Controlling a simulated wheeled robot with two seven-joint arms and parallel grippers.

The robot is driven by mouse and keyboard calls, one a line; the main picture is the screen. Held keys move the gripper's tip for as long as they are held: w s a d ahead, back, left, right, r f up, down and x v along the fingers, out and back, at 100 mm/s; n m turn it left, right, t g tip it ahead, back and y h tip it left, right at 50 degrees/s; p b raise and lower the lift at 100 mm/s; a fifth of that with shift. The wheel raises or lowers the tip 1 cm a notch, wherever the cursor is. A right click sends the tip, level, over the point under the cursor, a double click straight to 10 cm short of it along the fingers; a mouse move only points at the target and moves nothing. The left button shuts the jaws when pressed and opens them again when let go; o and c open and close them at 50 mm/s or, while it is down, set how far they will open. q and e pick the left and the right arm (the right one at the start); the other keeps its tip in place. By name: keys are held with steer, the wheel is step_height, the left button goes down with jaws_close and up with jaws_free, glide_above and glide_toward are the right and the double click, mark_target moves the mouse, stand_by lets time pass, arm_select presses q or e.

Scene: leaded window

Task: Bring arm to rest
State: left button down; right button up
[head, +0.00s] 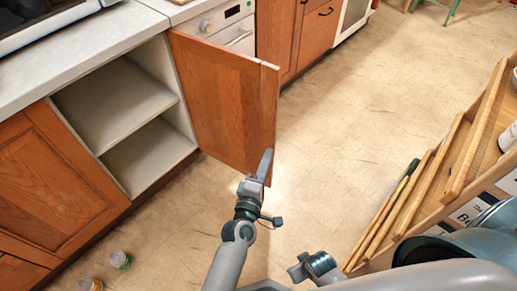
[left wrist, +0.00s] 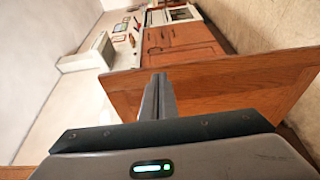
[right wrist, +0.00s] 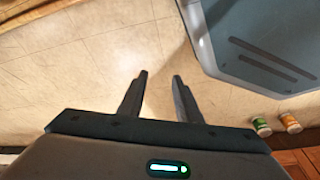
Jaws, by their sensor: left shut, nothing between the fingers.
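My left gripper (head: 267,155) is shut and empty beside the lower free corner of the open wooden cabinet door (head: 222,100). I cannot tell whether it touches the door. In the left wrist view its fingers (left wrist: 158,80) are pressed together, with the door (left wrist: 225,88) just beyond and to the right. My right gripper (right wrist: 160,76) is open in the right wrist view, with only tiled floor between its fingers. In the head view part of my right arm shows at the lower middle, but its fingers cannot be made out.
The open cabinet (head: 120,103) has bare shelves under a pale counter (head: 95,45). A wooden shelf unit (head: 432,215) with boards stands at right. The middle floor (head: 345,110) is clear.

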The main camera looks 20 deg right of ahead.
arm_select(q)
steer(key=shift+s+d, duration=0.15)
steer(key=shift+s, duration=0.15)
arm_select(e)
steer(key=shift+s+f, duration=0.1)
steer(key=shift+f, duration=0.1)
arm_select(q)
steer(key=shift+f, duration=0.1)
steer(key=s+a+f+m+g+y+p, duration=0.2)
steer(key=s+a+f+m, duration=0.2)
steer(key=a+f, duration=0.55)
steer(key=s+a+f+m+g+y+p, duration=0.1)
steer(key=s+a+f+m+g+y, duration=0.25)
steer(key=a+f, duration=0.65)
steer(key=s+a+f+m+g+y+p, duration=0.2)
steer(key=s+a+f+m+g+y, duration=0.1)
steer(key=s+a+f, duration=1.3)
steer(key=a+m+y, duration=0.1)
steer(key=m, duration=0.1)
steer(key=shift+s+a+m+g+p, duration=0.3)
steer(key=shift+s+a+m+g, duration=0.05)
steer(key=shift+a, duration=0.05)
arm_select(e)
steer(key=w+a+f+t, duration=0.1)
steer(key=a+f+t, duration=0.1)
steer(key=a, duration=0.1)
steer(key=shift+w+t+y, duration=0.3)
steer(key=shift+w+y, duration=0.05)
steer(key=shift+y, duration=0.05)
